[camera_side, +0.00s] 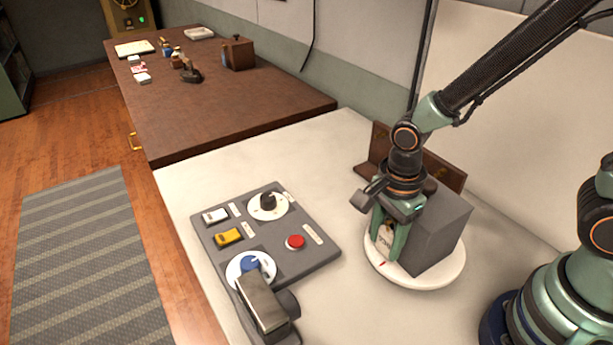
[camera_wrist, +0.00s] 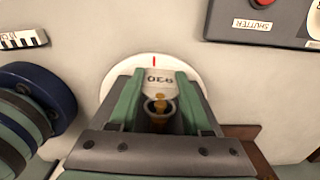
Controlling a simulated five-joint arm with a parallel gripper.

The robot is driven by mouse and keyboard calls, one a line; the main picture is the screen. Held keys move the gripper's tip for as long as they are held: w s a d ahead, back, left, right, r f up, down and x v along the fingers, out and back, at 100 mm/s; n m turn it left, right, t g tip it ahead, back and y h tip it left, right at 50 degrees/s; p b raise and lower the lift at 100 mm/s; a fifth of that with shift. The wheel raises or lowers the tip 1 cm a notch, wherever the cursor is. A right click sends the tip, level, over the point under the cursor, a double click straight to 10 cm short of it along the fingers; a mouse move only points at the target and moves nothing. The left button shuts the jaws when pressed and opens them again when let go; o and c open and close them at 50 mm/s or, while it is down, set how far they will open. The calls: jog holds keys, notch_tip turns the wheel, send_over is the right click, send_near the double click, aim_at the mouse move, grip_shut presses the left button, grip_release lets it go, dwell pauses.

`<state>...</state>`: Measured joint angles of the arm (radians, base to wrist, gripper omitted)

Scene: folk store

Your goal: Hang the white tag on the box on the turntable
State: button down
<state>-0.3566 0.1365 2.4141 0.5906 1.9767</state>
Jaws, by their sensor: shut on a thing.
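My gripper (camera_side: 387,243) points down at the front left face of a dark grey box (camera_side: 437,238). The box stands on a round white turntable (camera_side: 425,279) with a red mark on its rim. My gripper is shut on the white tag (camera_side: 386,234), which hangs between the green fingers beside that face. In the wrist view the tag (camera_wrist: 160,80) shows dark upside-down digits between the fingers, with a brass-coloured round part (camera_wrist: 159,105) near it. I cannot tell whether the tag touches the box. Any hook on the box is hidden.
A dark control panel (camera_side: 265,235) with a red button (camera_side: 295,242), knobs and switches lies left of the turntable. A dark block-shaped device (camera_side: 264,304) stands at its front corner. A brown bracket (camera_side: 420,158) stands behind the box. The pale counter between panel and turntable is clear.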

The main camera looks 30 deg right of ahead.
jog(key=shift+c, duration=1.4)
grip_release()
jog(key=shift+r, duration=0.15)
notch_tip(320, 180, up, 11)
jog(key=shift+r, duration=0.1)
jog(key=shift+d+r, duration=0.1)
jog(key=shift+r, duration=0.25)
jog(key=d+r+n, duration=0.1)
jog(key=n, duration=0.1)
jog(key=w+d+r+n+t, duration=0.1)
jog(key=n, duration=0.2)
jog(key=d+r+n+t, duration=0.1)
jog(key=d+n, duration=0.1)
jog(key=shift+w+n, duration=0.15)
jog(key=shift+n, duration=0.15)
jog(key=d+r+n+t, duration=0.3)
jog(key=d+n, duration=0.2)
jog(key=n, duration=0.6)
jog(key=shift+w+d+r+t, duration=0.2)
jog(key=shift+d+t, duration=0.1)
jog(key=shift+d, duration=0.1)
